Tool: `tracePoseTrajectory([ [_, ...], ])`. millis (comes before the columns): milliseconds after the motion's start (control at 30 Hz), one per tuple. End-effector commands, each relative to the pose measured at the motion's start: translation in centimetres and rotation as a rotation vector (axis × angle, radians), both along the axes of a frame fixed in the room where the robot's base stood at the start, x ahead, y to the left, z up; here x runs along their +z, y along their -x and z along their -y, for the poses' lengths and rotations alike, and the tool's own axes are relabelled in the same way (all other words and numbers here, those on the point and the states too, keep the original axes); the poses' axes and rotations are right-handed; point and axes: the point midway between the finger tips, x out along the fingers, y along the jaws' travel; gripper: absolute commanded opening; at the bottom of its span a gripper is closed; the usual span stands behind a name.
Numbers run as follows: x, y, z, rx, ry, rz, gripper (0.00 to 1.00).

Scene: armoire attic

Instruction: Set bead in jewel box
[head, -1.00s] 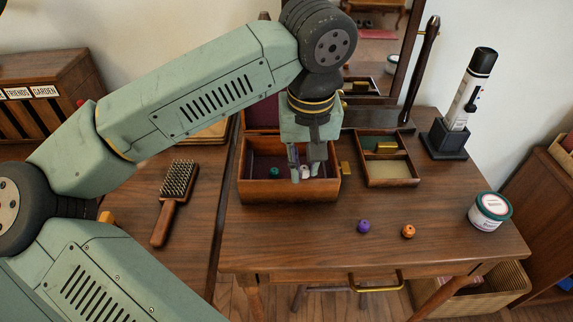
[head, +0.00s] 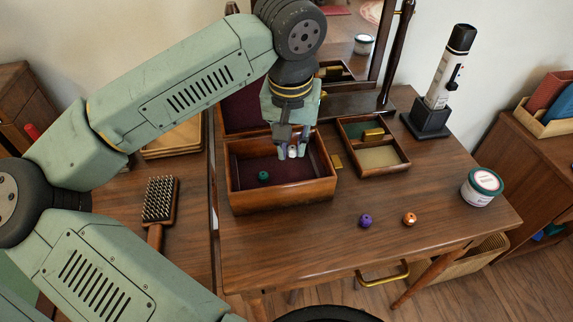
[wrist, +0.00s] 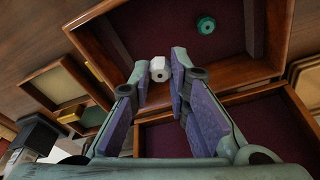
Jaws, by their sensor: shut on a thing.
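The jewel box (head: 285,194) is an open wooden box with a dark purple lining, its lid (head: 245,108) raised at the back. A green bead (head: 263,176) lies inside it on the left; it also shows in the wrist view (wrist: 206,25). My gripper (head: 291,155) points down over the right back part of the box. It is shut on a white bead (wrist: 158,69), held between the fingertips. The bead's exact height above the box floor is unclear.
A shallow two-part tray (head: 378,166) stands right of the box. A hairbrush (head: 159,200) lies left. The mirror frame rises behind. The table's front middle is clear.

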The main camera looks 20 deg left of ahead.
Motion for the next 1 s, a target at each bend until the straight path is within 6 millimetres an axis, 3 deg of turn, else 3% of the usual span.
tracePoseTrajectory([
  [500, -5.9, 0.1, 0.1, 0.001, 0.003, 0.0, 0.05],
  [900, -6.5, 0.0, 0.0, 0.001, 0.001, 0.001, 0.05],
  [933, -6.5, 0.0, 0.0, 0.001, 0.001, 0.001, 0.17],
  [1000, -6.3, 0.0, 0.0, 0.001, 0.001, 0.0, 0.22],
])
